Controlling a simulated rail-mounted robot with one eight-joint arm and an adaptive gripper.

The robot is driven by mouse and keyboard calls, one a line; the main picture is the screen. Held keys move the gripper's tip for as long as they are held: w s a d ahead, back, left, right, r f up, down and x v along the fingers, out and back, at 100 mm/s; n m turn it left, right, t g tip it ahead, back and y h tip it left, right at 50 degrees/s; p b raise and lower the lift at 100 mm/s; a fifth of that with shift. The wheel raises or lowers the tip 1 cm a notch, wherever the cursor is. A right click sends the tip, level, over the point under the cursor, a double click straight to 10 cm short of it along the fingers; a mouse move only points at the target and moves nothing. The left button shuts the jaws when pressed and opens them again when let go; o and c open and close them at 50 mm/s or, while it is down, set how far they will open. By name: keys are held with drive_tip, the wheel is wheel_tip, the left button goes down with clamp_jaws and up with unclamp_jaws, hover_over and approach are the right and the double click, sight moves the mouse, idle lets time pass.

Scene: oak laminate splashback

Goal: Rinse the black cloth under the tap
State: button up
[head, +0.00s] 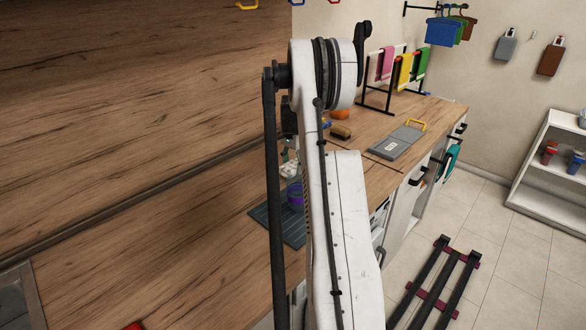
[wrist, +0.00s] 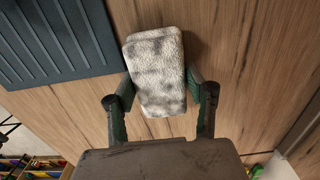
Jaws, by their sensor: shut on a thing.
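My gripper (wrist: 161,84) is shut on a fluffy, mottled grey-and-white cloth-like pad (wrist: 155,62), with one finger against each side of it in the wrist view. The pad looks grey and white rather than black, and I see no plainly black cloth. The wood counter (wrist: 225,35) lies below it; the height between them is unclear. In the head view my arm hides most of the gripper, and a small whitish patch (head: 289,170) beside the arm may be the held pad. No tap is clearly in view. A grey sink edge (head: 14,290) shows at the lower left.
A dark ribbed mat (head: 267,228) lies on the counter and also shows in the wrist view (wrist: 60,40). A purple item (head: 295,194) stands by it. A brush (head: 341,132), grey board (head: 396,142) and cloth rack (head: 373,98) are farther back. The left counter is mostly clear.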

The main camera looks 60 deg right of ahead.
wheel_tip(320, 180, up, 3)
drive_tip(key=shift+f, duration=0.15)
drive_tip(key=w+a+r+b, duration=0.1)
drive_tip(key=w+a+r, duration=0.4)
drive_tip(key=a, duration=0.5)
wheel_tip(320, 180, up, 2)
drive_tip(key=shift+w+a+r, duration=0.15)
drive_tip(key=shift+w+r, duration=0.05)
drive_tip(key=shift+w, duration=0.1)
drive_tip(key=w+a+f+n+p, duration=0.1)
drive_tip(key=w+a+n, duration=0.3)
drive_tip(key=a, duration=0.8)
drive_tip(key=w+a+f+n, duration=0.15)
drive_tip(key=a+n, duration=0.35)
drive_tip(key=a, duration=0.6)
drive_tip(key=w+a+f+n+p, duration=0.1)
drive_tip(key=w+a+n, duration=0.3)
drive_tip(key=a, duration=0.8)
drive_tip(key=s+a+n, duration=0.1)
drive_tip(key=a+n, duration=0.1)
drive_tip(key=a, duration=0.3)
drive_tip(key=s+a+f+n, duration=0.1)
drive_tip(key=s+a+n, duration=0.1)
drive_tip(key=a, duration=0.2)
drive_tip(key=s+a+f+n+p, duration=0.1)
drive_tip(key=a+n, duration=0.1)
drive_tip(key=a, duration=0.3)
drive_tip(key=shift+s+a+n, duration=0.25)
drive_tip(key=shift+a+n, duration=0.05)
drive_tip(key=shift+n, duration=0.1)
